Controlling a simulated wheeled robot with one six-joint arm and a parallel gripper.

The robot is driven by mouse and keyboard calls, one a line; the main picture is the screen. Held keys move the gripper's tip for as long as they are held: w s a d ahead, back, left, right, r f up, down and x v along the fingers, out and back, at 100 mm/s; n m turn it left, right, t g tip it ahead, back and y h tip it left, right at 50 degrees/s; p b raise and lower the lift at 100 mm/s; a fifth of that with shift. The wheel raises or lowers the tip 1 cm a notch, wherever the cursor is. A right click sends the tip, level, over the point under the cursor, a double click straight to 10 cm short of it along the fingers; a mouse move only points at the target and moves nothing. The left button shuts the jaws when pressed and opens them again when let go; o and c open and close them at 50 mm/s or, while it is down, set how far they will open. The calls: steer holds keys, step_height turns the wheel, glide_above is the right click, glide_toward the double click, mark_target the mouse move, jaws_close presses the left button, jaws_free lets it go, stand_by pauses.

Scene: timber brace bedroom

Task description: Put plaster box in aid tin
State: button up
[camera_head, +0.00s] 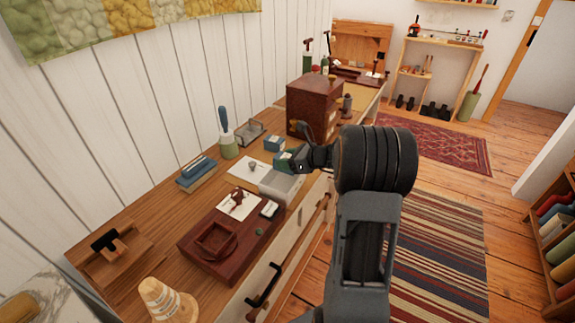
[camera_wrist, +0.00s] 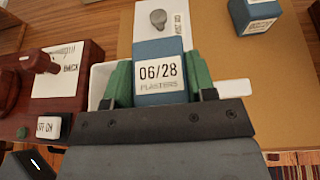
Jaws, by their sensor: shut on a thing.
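The plaster box (camera_wrist: 160,52) is blue with a white label reading "06/28 PLASTERS". My gripper (camera_wrist: 158,82) has its green fingers shut on the two sides of this box. In the head view my gripper (camera_head: 285,161) is over the wooden counter, just above the far end of the white aid tin (camera_head: 280,187). In the wrist view parts of the white tin (camera_wrist: 236,88) show on both sides of the box and fingers. The gripper body hides most of the tin's inside, and I cannot tell how far the box's lower end reaches into it.
A second blue box (camera_head: 274,144) stands just beyond on the counter; it also shows in the wrist view (camera_wrist: 254,14). A white card (camera_head: 249,170) lies beside the tin. A dark red board (camera_head: 205,262) is nearer, and a dark wooden cabinet (camera_head: 313,101) stands farther back.

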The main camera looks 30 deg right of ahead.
steer(key=shift+f, duration=0.95)
steer(key=shift+s+f+b, duration=0.1)
steer(key=shift+f+b, duration=0.45)
steer(key=shift+f, duration=0.1)
steer(key=o, duration=0.6)
steer(key=shift+o, duration=0.2)
